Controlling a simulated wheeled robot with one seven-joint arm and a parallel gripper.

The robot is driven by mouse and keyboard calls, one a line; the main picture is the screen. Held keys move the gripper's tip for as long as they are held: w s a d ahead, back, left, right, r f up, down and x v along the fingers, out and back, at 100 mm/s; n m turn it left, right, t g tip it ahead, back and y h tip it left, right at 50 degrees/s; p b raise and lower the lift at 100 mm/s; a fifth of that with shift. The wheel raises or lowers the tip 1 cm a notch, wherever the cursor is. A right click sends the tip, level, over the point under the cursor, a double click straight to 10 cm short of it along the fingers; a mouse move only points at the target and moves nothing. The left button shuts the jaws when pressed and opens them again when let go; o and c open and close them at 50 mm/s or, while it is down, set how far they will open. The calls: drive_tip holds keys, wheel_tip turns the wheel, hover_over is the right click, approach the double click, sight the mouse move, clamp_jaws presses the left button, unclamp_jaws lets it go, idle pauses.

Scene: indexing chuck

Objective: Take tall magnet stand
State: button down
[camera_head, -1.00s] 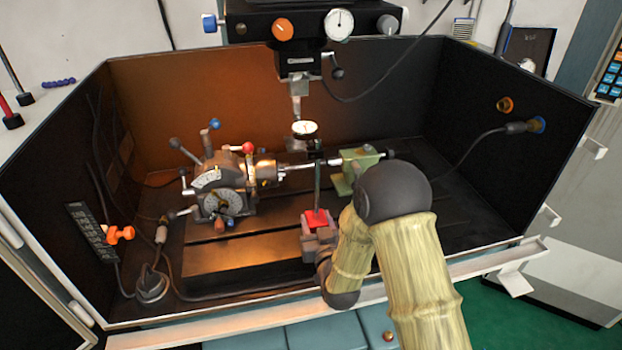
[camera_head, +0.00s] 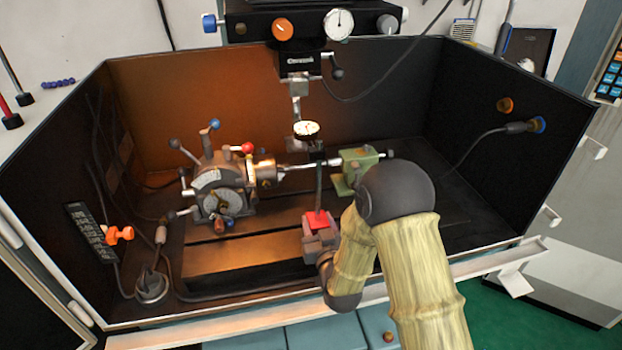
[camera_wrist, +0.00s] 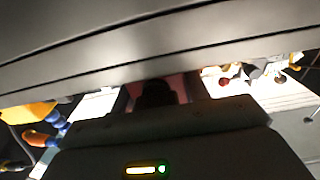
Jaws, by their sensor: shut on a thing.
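The tall magnet stand has a red base (camera_head: 317,219) and a thin dark upright post (camera_head: 319,183). My gripper (camera_head: 318,232) is shut on the red base from the front, inside the machine enclosure near its front edge. The post rises upright, its top in front of the lower part of the dial indicator. In the wrist view, a reddish part of the stand (camera_wrist: 178,88) shows between dark gripper parts; most of it is hidden. I cannot tell whether the base touches the surface below.
The indexing chuck (camera_head: 222,190) with its levers stands to the left. A green tailstock (camera_head: 356,166) is behind and right of the post. A dial indicator (camera_head: 306,130) hangs from the head above. An orange-knobbed fixture (camera_head: 120,234) is at the left wall. The front lip (camera_head: 230,308) runs below.

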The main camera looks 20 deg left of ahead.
drive_tip(key=shift+s+a+r, duration=0.1)
drive_tip(key=shift+s+r, duration=0.1)
drive_tip(key=shift+r, duration=0.25)
drive_tip(key=shift+r, duration=0.1)
drive_tip(key=shift+s+d+r+p, duration=0.3)
drive_tip(key=shift+r+p, duration=0.1)
drive_tip(key=shift+r, duration=0.2)
